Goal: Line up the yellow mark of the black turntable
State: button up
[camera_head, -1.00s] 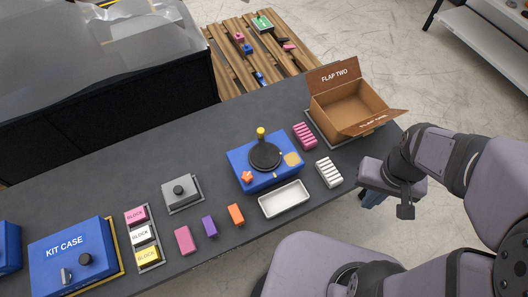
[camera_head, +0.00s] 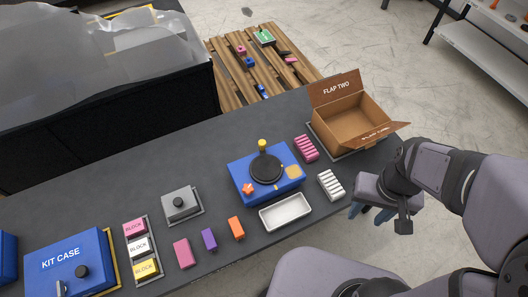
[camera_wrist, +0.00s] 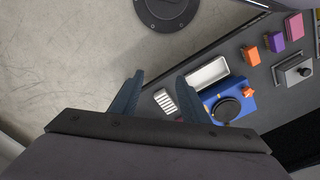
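The black turntable (camera_head: 266,168) is a round disc on top of a blue box (camera_head: 245,186), near the middle right of the dark bench. A yellow knob (camera_head: 262,145) stands behind the disc, an orange star-shaped piece (camera_head: 248,188) sits at its front left and a tan square (camera_head: 293,172) at its right. The yellow mark is too small to make out surely. The turntable also shows in the wrist view (camera_wrist: 226,110), right of the fingers. My gripper (camera_head: 369,211) is open and empty, off the bench's front edge, apart from the turntable; its two fingers spread in the wrist view (camera_wrist: 158,92).
A white tray (camera_head: 286,213) lies before the blue box. A white ribbed block (camera_head: 331,185) and a pink ribbed block (camera_head: 306,148) stand to its right. An open cardboard box (camera_head: 350,118) is at the bench's right end. Small coloured blocks and a grey knob unit (camera_head: 181,204) are left.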

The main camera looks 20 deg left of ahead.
jog(key=s+a+f+n+g+b, duration=0.1)
jog(key=a+f+b, duration=0.15)
jog(key=f, duration=0.25)
jog(key=s+a+f+n+b, duration=0.1)
jog(key=a+f+n+b, duration=0.1)
jog(key=f+b, duration=0.25)
jog(key=n+t+b, duration=0.2)
jog(key=n+b, duration=0.3)
jog(key=b, duration=0.5)
send_near(262, 143)
jog(key=s+d+f, duration=0.3)
jog(key=s, duration=0.1)
jog(key=s+d+f, duration=0.2)
jog(key=s+f, duration=0.2)
jog(key=s+d+f, duration=0.3)
jog(key=shift+s+d+f, duration=0.25)
jog(key=shift+s+d, duration=0.05)
jog(key=shift+s, duration=0.1)
jog(key=w+a+r+m+t+y, duration=0.2)
jog(key=w+a+r, duration=0.4)
jog(key=w+r, duration=0.3)
jog(key=shift+w+a+r+m+t, duration=0.2)
jog(key=shift+w+a+m+t, duration=0.2)
jog(key=shift+t, duration=0.1)
jog(key=shift+f, duration=0.1)
jog(key=shift+x, duration=3.55)
